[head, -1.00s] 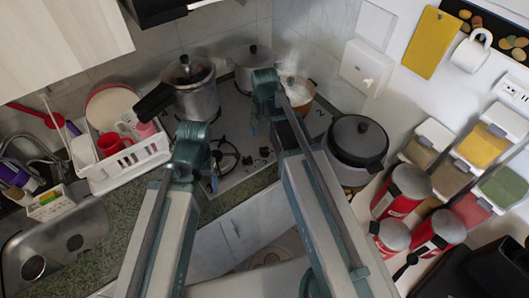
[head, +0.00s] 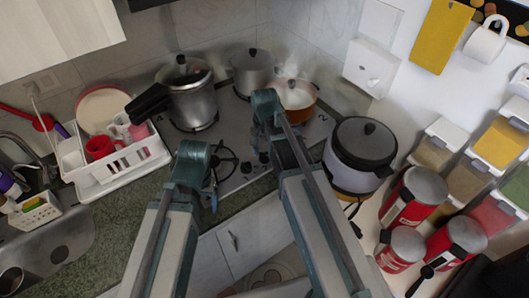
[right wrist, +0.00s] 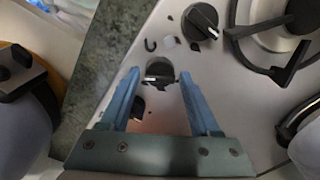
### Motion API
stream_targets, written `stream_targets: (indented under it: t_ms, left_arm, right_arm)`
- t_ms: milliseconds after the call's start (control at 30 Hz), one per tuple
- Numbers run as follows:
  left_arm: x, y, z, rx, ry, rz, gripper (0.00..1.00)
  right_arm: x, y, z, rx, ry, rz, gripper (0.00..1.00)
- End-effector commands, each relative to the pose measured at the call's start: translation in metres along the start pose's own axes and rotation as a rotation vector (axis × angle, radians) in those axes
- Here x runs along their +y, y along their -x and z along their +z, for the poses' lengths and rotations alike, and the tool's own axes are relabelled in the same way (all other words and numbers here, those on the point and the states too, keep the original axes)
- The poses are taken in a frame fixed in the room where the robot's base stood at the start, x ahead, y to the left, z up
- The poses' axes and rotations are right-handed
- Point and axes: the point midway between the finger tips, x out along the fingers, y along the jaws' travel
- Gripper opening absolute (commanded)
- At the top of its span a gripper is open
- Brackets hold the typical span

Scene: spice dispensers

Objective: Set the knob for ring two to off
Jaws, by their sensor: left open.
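The stove's black control knobs sit along its front edge; in the head view one knob (head: 246,167) shows beside my right gripper (head: 265,143). In the right wrist view, my right gripper (right wrist: 160,100) is open. Its blue fingers stand on either side of a black knob (right wrist: 159,70), not visibly touching it. A second knob (right wrist: 201,21) with a white slanted mark is beyond, and a third (right wrist: 137,107) is partly hidden by the left finger. I cannot tell which knob serves ring two. My left gripper (head: 212,190) is open and empty at the stove's front left.
A pressure cooker (head: 192,100), a steel pot (head: 252,72) and a steaming orange pot (head: 296,96) stand on the stove. A rice cooker (head: 358,150), red canisters (head: 413,195) and spice dispensers (head: 500,143) are right. A dish rack (head: 122,165) is left.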

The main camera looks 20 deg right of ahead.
Motion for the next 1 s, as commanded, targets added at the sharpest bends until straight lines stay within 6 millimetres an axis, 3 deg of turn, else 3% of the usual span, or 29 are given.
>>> stream_targets:
  t_ms: [33,333,667,1000]
  left_arm:
    - [0.0,0.0,0.0,0.0,0.0,0.0,0.78]
    - [0.0,-0.0001,0.0,0.0,0.0,0.0,0.78]
    - [0.0,-0.0001,0.0,0.0,0.0,0.0,0.78]
    - [0.0,-0.0001,0.0,0.0,0.0,0.0,0.78]
  right_arm:
    - [0.0,0.0,0.0,0.0,0.0,0.0,0.52]
    - [0.0,-0.0001,0.0,0.0,0.0,0.0,0.0]
    - [0.0,-0.0001,0.0,0.0,0.044,0.0,0.0]
    - [0.0,-0.0001,0.0001,0.0,0.295,0.0,0.0]
